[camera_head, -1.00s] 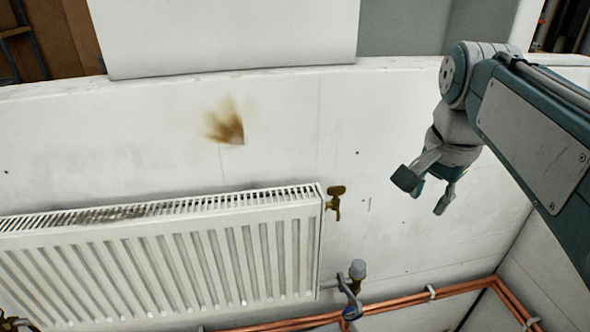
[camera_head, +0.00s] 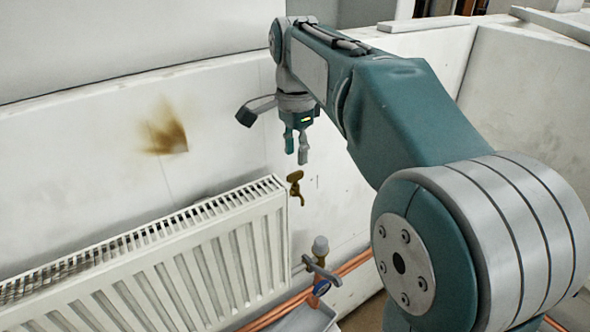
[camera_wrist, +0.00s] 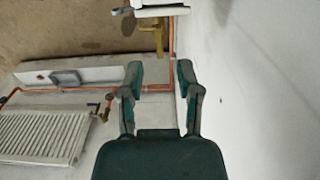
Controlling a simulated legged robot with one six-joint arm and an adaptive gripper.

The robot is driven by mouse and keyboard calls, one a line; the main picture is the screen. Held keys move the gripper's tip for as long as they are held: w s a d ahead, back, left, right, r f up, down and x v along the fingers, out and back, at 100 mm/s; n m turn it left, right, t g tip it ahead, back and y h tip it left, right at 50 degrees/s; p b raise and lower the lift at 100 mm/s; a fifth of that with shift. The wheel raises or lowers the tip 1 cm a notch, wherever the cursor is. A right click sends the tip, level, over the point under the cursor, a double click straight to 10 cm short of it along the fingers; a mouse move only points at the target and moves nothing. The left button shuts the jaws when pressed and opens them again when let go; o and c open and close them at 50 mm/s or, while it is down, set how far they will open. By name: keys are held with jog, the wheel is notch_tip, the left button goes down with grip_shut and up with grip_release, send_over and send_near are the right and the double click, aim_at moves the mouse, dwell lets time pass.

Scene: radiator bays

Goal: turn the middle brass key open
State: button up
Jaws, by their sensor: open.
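A brass key (camera_head: 296,184) sits at the top right end of the white radiator in the head view. The frames do not settle whether it is the middle one. My gripper (camera_head: 297,150) is open and empty, fingers pointing down, just above this key and apart from it. In the wrist view my gripper (camera_wrist: 159,82) shows two separated fingers with nothing between them. A brass fitting (camera_wrist: 151,27) shows beyond the fingertips, near the top edge. Another small brass piece (camera_wrist: 107,108) is beside a radiator at lower left.
The white radiator (camera_head: 195,262) fills the lower left of the head view. A white wall stands behind. A second radiator (camera_wrist: 42,138) shows in the wrist view.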

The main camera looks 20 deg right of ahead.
aim_at(296, 172)
jog(key=f, duration=0.2)
jog(key=a+f, duration=0.1)
jog(key=f, duration=0.1)
jog(key=shift+d+f, duration=0.25)
jog(key=shift+f, duration=0.05)
jog(key=shift+d+f, duration=0.15)
jog(key=shift+d, duration=0.3)
jog(key=shift+a, duration=0.2)
grip_shut()
jog(key=shift+a, duration=0.15)
